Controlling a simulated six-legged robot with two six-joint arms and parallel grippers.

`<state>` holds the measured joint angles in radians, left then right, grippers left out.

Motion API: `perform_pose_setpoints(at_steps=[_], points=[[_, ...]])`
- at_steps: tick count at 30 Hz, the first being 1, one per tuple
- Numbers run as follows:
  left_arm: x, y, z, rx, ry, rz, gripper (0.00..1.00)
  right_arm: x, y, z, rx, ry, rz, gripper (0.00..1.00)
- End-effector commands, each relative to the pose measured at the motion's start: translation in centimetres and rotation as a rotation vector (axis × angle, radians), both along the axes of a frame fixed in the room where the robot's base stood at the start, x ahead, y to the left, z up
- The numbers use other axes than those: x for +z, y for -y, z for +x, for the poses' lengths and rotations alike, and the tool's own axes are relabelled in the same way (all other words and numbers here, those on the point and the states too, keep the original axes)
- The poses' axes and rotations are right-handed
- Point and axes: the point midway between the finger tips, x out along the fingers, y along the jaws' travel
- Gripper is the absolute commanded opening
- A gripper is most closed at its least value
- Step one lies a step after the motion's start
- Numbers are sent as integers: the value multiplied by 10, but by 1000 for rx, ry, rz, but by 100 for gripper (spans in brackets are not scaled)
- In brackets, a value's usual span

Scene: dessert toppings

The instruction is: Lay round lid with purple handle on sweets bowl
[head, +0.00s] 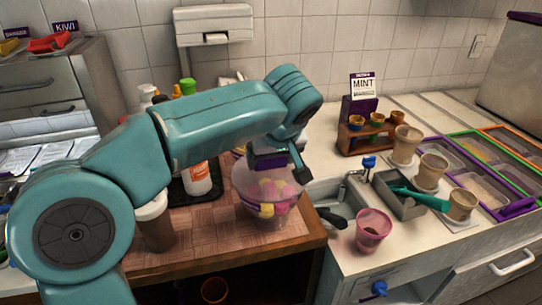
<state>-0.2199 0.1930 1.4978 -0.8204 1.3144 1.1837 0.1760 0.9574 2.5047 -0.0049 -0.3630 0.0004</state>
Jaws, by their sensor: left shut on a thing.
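The clear sweets bowl (266,212), with pink and yellow sweets inside, stands near the right front of the wooden counter. The lid's purple handle (268,160) shows directly above the bowl. The round part of the lid is see-through and hard to tell from the bowl's upper part, so I cannot tell whether it touches the rim. My left gripper (277,166) is shut on the lid's handle over the bowl, pointing down. My left arm hides part of the view behind it. My right gripper is out of view.
A white bottle with an orange label (197,178) stands on a black mat left of the bowl. A brown cup with a white lid (154,222) is further left. A small sink (331,200) and a pink cup (372,232) are to the right.

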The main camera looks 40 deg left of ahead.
Motion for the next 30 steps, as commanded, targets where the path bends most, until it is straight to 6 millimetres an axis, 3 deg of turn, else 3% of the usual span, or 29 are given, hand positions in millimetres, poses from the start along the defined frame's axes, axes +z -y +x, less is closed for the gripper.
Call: perform_pose_setpoints(at_steps=[14, 15, 16, 25, 30], points=[[-1, 0, 0, 0, 0, 0, 45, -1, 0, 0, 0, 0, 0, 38], [-1, 0, 0, 0, 0, 0, 88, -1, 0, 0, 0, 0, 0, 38], [-1, 0, 0, 0, 0, 0, 98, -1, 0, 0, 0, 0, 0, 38], [1, 0, 0, 0, 0, 0, 100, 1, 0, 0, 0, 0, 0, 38], [14, 0, 0, 0, 1, -1, 100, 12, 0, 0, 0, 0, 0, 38]])
